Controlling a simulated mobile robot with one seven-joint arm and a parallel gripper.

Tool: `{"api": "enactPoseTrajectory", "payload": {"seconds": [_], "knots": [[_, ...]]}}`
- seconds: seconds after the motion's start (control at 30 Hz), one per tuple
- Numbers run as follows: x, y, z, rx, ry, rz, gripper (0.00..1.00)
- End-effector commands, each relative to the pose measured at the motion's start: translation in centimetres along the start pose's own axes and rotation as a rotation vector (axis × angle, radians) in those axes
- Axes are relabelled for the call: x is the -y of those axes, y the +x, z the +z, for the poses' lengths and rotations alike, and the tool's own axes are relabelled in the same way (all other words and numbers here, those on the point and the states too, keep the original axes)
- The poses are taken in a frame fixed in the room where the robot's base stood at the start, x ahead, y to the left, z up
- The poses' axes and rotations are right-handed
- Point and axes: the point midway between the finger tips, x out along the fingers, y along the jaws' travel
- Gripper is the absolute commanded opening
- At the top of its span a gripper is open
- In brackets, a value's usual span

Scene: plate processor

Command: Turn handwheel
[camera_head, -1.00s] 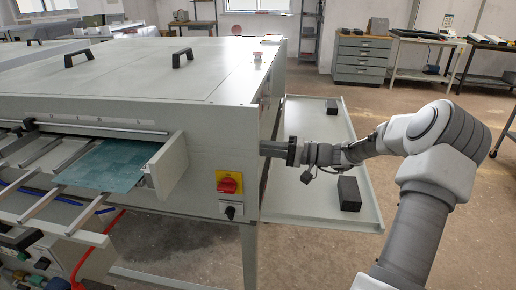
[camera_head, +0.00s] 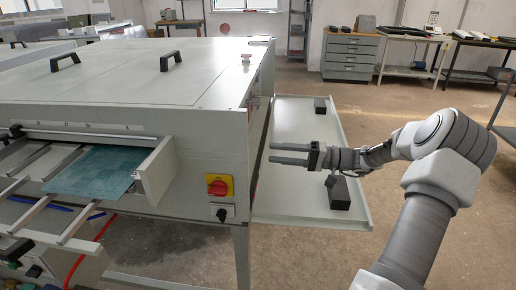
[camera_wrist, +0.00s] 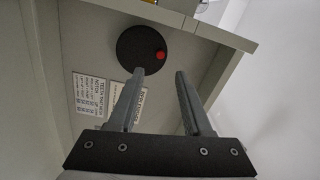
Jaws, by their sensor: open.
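The handwheel (camera_wrist: 137,50) is a dark round disc with a red knob (camera_wrist: 160,54) near its right edge in the wrist view. It sits on a light grey panel of the machine. In the head view the handwheel is hidden. My gripper (camera_head: 273,154) is open and empty beside the right side of the machine, above the side tray. In the wrist view my gripper's two fingers (camera_wrist: 159,75) point towards the panel, their tips just below and right of the handwheel. The knob lies beyond the gap between the fingertips; I see no contact.
The plate processor (camera_head: 130,85) fills the left, with a red and yellow switch (camera_head: 219,185) on its front. A side tray (camera_head: 320,214) with black blocks (camera_head: 339,193) lies under my gripper. Labels (camera_wrist: 89,93) are on the panel.

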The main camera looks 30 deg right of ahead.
Motion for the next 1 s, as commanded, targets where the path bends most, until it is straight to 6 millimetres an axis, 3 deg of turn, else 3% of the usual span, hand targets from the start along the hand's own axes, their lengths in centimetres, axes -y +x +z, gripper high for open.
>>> {"api": "enactPoseTrajectory", "payload": {"seconds": [0.2,0.4,0.67,1.0], "knots": [[0.1,-5.1,-0.1,-0.003,-0.001,0.000,0.50],[0.1,-7.9,-0.1,-0.001,0.000,0.000,0.50],[0.0,-8.7,0.0,0.001,0.000,-0.001,0.50],[0.2,-7.8,0.4,0.008,0.062,-0.002,0.49]]}}
